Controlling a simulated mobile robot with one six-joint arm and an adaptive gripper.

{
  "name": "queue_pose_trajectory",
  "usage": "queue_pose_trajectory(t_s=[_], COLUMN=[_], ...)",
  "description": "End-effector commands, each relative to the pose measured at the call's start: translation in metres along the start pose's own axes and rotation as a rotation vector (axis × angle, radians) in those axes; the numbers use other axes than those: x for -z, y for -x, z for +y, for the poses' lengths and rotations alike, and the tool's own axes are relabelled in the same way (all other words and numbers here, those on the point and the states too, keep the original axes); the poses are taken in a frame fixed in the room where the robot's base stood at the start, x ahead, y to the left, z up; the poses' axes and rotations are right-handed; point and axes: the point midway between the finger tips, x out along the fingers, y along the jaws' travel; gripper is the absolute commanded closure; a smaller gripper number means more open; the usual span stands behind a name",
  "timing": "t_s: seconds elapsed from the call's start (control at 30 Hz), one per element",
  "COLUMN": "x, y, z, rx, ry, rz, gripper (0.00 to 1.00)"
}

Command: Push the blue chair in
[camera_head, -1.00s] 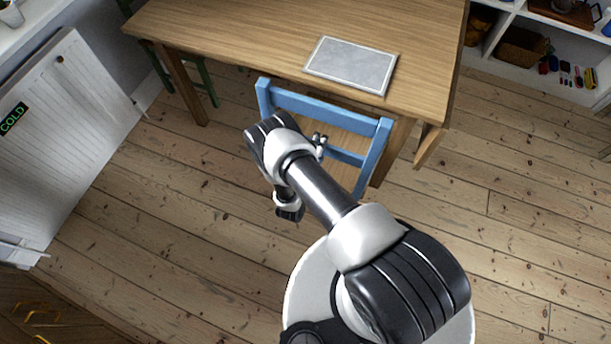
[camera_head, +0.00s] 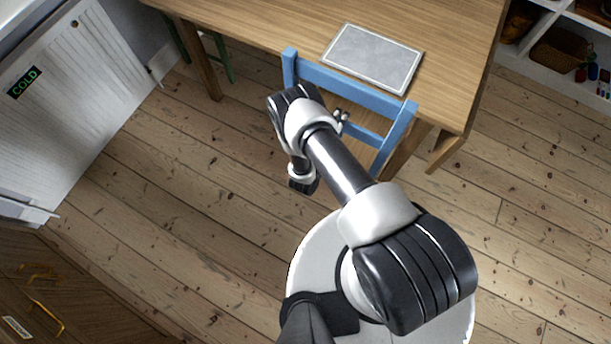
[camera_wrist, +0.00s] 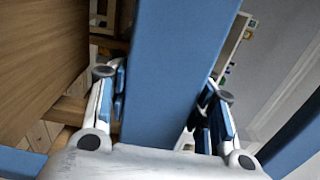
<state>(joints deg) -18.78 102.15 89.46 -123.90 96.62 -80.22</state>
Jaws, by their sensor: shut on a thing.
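The blue chair (camera_head: 352,80) stands at the front side of the wooden table (camera_head: 270,25), with its back toward me. Its top rail is close against the table edge in the picture, and the wooden seat is partly hidden below the back and my arm. My gripper (camera_head: 340,120) is at the chair's back, mostly hidden behind my arm's wrist links. In the wrist view, my gripper (camera_wrist: 160,105) has one finger on each side of a blue chair rail (camera_wrist: 178,60) and is shut on it.
A grey framed panel (camera_head: 372,58) lies on the table near the chair. A green chair (camera_head: 222,55) stands at the table's left. A white cabinet marked COLD (camera_head: 75,105) and wooden drawers (camera_head: 70,290) are at left, white shelves (camera_head: 560,65) at right. Floorboards between are clear.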

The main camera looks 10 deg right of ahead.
Motion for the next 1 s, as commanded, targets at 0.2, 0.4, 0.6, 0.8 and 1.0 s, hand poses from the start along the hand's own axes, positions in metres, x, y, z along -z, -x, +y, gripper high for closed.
queue_pose_trajectory(t_s=[0.2, 0.4, 0.6, 0.8, 1.0], x=[0.0032, 0.0022, 0.0013, 0.001, 0.0008], y=[0.0025, 0.002, 0.0015, 0.0012, 0.0011], z=[0.0038, 0.0024, 0.0013, 0.0007, 0.0005], rx=[-0.009, -0.006, -0.004, -0.002, -0.002], ry=[0.007, 0.005, 0.004, 0.003, 0.003], rz=[0.002, 0.002, 0.001, 0.001, 0.001], gripper=[0.56, 0.43, 0.29, 0.23, 0.23])
